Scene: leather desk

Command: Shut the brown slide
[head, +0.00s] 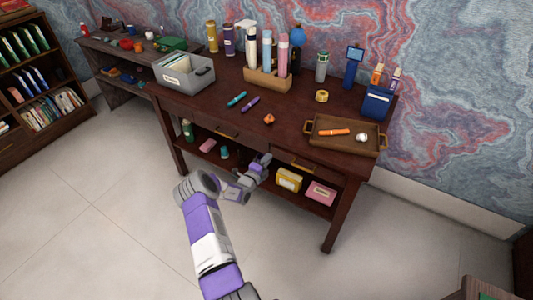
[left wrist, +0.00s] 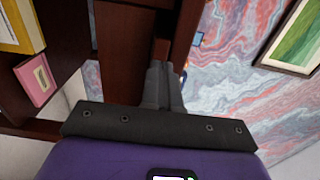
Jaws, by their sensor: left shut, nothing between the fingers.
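The brown slide seems to be the right-hand drawer of the dark wooden desk, with its front (head: 303,164) under the desk's front edge and a small handle on it. I cannot tell for sure how far it stands out. My left gripper (head: 265,159) is shut and empty, just left of that drawer front. In the left wrist view the shut fingers (left wrist: 163,84) point at a brown wooden panel (left wrist: 135,55) and a narrow brown block by their tips. I cannot tell whether they touch. My right gripper is not in view.
The lower shelf holds a yellow box (head: 289,180) and a pink box (head: 321,193) near the gripper. A tray (head: 346,146) sits on the desk above the drawer, with a bottle rack (head: 268,80) further back. The floor in front is clear.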

